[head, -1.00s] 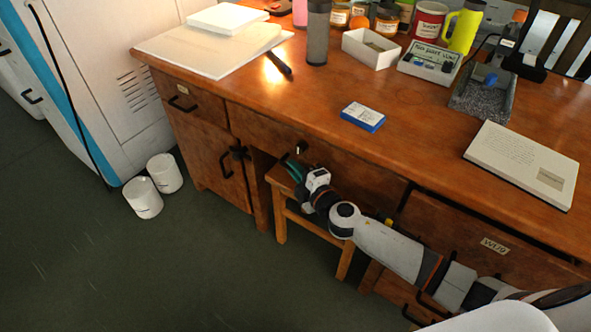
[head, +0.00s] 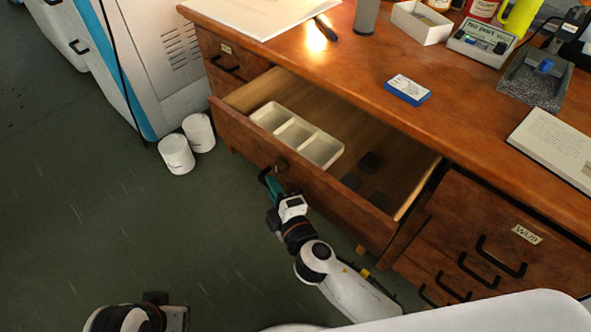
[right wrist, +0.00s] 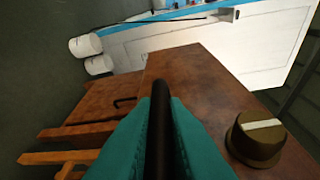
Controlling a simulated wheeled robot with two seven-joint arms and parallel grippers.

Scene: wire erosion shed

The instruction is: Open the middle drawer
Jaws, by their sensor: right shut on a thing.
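The middle drawer (head: 330,205) of the wooden desk stands pulled well out, its inside showing. Its front has a dark round knob with a pale slot, seen large in the right wrist view (right wrist: 256,138). My right gripper (head: 268,180) is at the outer face of the drawer front. In the right wrist view its teal fingers (right wrist: 160,135) are closed around a black bar handle (right wrist: 161,110). Part of my left arm, with the left gripper's dark body (head: 172,315), shows at the bottom left; its fingertips cannot be made out.
A white three-part tray (head: 322,150) and dark flat items lie in the drawer. A blue-and-white box (head: 408,90) lies on the desktop (head: 470,120). Two white cylinders (head: 177,154) stand on the floor beside a white cabinet.

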